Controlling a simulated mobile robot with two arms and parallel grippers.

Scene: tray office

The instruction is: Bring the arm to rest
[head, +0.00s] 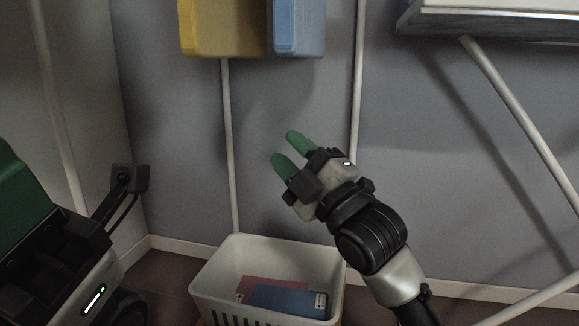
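My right gripper (284,148) is in the middle of the head view, raised in front of the grey wall. Its two green fingers point up and left with a gap between them, and nothing is held there. My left gripper (22,196) is close to the camera at the lower left edge. Only part of its green finger area shows, and the rest is cut off, so its opening cannot be made out.
A white basket (270,250) stands on the floor below my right gripper, holding a blue item (285,300) and a red item (268,285). Yellow (222,30) and blue (298,30) boxes are above. A white-topped surface (500,12) is at upper right, with pale slanting bars (510,95).

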